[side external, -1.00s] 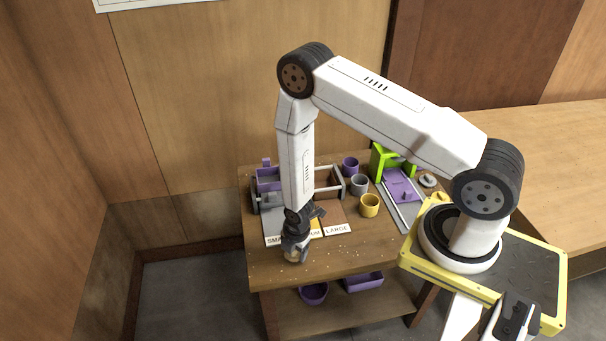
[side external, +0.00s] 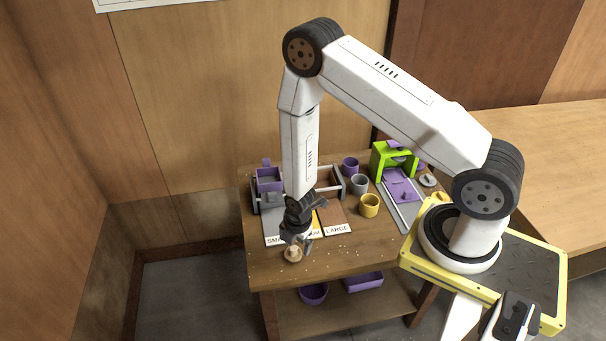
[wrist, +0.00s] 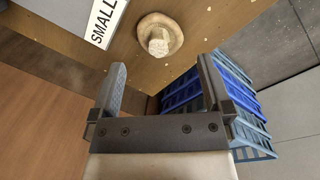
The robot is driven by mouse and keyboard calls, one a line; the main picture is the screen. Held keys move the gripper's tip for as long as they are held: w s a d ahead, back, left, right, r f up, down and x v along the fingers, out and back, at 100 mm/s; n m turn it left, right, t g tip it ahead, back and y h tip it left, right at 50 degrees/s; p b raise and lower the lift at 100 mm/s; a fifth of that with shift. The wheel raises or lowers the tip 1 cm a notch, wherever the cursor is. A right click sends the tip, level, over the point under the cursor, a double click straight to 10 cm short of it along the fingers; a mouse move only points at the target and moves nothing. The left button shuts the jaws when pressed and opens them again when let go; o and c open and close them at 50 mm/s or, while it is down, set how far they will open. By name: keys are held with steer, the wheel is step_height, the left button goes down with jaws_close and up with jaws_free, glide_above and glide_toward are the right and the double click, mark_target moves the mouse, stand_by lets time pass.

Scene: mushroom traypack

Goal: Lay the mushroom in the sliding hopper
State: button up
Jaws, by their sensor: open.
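A pale mushroom (side external: 293,254) lies on the table near its front edge. In the wrist view the mushroom (wrist: 174,33) shows its round cap underside, with the stem facing the camera. My gripper (side external: 294,240) is just above it, open and empty; in the wrist view the fingers of my gripper (wrist: 161,66) are spread apart, with the mushroom beyond them. A purple box (side external: 268,180), which looks like the sliding hopper, sits at the left end of the railed frame, behind my gripper. My forearm covers part of that frame.
Lanes with a SMALL label (wrist: 103,22) and a LARGE label (side external: 338,229) lie behind the mushroom. Purple, grey and yellow cups (side external: 369,205) stand right of them. A green frame (side external: 380,162) with a purple slide is farther right. Purple trays sit on the lower shelf.

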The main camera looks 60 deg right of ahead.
mark_target(295, 250)
steer(key=shift+s+r, duration=0.2)
steer(key=shift+r, duration=1.5)
steer(key=shift+r, duration=0.15)
steer(key=shift+w+r, duration=0.1)
steer(key=shift+r, duration=0.2)
steer(key=s+r+m, duration=0.3)
steer(key=r+m, duration=0.5)
steer(key=r, duration=0.3)
steer(key=s+r+m+t, duration=0.1)
steer(key=s+r+m, duration=0.2)
steer(key=r+m, duration=0.6)
step_height(295, 250, up, 3)
steer(key=shift+a+r, duration=0.1)
steer(key=shift+a, duration=0.35)
steer(key=c, duration=0.4)
steer(key=shift+w, duration=0.1)
